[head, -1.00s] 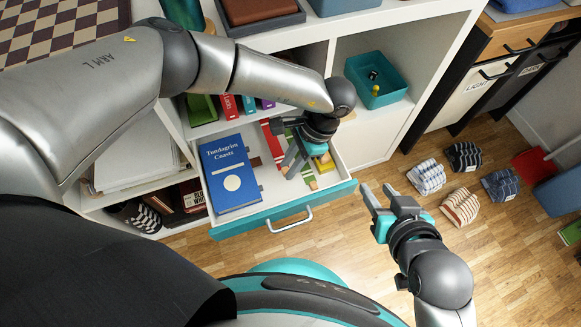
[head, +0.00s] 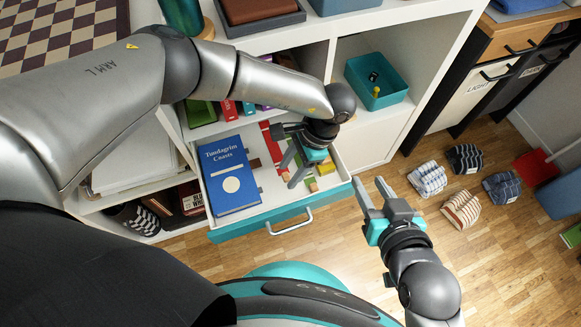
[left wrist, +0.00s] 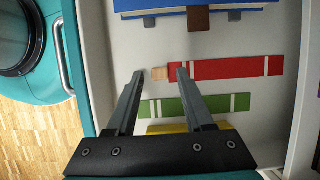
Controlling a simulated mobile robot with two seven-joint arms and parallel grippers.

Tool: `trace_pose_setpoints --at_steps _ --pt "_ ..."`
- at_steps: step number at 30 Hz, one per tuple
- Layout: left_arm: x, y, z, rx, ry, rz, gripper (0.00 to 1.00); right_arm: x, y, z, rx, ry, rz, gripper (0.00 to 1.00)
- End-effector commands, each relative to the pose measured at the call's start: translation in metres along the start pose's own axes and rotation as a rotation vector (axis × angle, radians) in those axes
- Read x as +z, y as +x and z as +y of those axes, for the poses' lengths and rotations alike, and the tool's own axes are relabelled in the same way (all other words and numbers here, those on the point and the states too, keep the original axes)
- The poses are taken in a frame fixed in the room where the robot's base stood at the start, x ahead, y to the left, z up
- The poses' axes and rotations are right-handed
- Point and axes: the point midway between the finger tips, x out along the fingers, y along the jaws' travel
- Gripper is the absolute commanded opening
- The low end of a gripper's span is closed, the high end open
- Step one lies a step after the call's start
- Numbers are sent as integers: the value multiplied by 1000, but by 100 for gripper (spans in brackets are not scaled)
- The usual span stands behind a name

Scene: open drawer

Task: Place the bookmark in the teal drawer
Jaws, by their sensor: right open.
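The teal-fronted drawer (head: 335,200) is pulled open, with a white interior. I cannot tell which strip is the bookmark. My left gripper (head: 290,177) reaches into the drawer, pointing down.
A blue book (head: 229,175) fills the drawer's left side; a brown piece (left wrist: 198,18) lies beside it. A yellow thing (head: 326,166) lies at the drawer's right. A teal bin (head: 377,82) stands on the shelf. Striped rolled cloths (head: 461,209) lie on the floor.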

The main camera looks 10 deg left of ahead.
Motion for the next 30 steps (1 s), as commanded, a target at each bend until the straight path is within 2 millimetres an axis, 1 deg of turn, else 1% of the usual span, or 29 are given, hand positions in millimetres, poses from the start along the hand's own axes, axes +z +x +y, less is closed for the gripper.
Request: trace_pose_setpoints --at_steps 11,14,23,30 --pt "1 -1 0 0 -1 0 55 2 -1 0 1 -1 -16 42" --pt "1 -4 0 0 0 1 55 0 -3 6 15 -6 -46 42" --pt "1 -37 0 -1 -1 1 55 9 -16 23 64 -16 -218 42" --pt "1 -65 0 -1 0 1 55 18 -33 36 105 -15 -362 42"
